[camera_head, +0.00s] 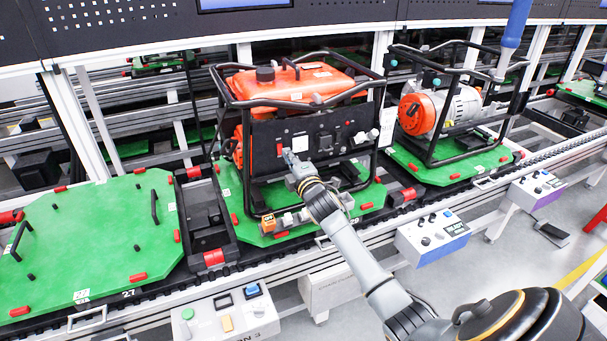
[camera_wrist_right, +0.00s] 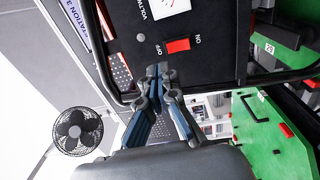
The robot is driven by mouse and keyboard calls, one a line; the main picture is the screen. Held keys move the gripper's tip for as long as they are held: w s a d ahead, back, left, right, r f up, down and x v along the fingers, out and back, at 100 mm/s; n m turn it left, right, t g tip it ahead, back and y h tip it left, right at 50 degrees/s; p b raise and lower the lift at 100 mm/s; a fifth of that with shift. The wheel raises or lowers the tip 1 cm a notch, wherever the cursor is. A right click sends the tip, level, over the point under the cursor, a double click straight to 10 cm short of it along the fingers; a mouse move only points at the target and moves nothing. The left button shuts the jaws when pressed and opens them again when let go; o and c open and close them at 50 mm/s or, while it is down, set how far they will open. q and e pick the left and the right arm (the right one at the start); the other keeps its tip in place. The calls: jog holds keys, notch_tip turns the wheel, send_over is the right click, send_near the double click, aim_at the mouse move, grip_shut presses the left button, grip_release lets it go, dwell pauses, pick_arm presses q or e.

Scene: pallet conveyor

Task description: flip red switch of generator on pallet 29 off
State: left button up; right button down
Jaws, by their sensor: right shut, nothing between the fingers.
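The generator on pallet 29 has an orange tank (camera_head: 300,83), a black tube frame and a black front panel. It stands on the green pallet 29 (camera_head: 368,196). The red switch (camera_head: 279,149) is on the panel's left part. In the right wrist view the red switch (camera_wrist_right: 177,45) lies between the labels OFF at its left and ON at its right. My right gripper (camera_head: 287,154) is shut and empty in front of the panel. In the right wrist view its fingertips (camera_wrist_right: 158,70) appear just below the switch's OFF side; contact cannot be told. My left gripper is out of view.
The frame's lower black bar runs close around my right fingers. Empty green pallet 27 (camera_head: 100,240) is at the left. Another generator (camera_head: 440,105) stands on a pallet at the right. Control boxes (camera_head: 435,237) line the conveyor's front. A fan (camera_wrist_right: 77,131) shows in the right wrist view.

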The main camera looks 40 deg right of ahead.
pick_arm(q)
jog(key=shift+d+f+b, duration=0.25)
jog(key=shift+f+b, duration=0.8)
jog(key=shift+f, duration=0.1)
pick_arm(e)
jog(key=v, duration=0.8)
jog(key=shift+s+r, duration=0.15)
jog(key=shift+r, duration=0.35)
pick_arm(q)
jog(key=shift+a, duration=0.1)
pick_arm(e)
jog(key=shift+s, duration=0.1)
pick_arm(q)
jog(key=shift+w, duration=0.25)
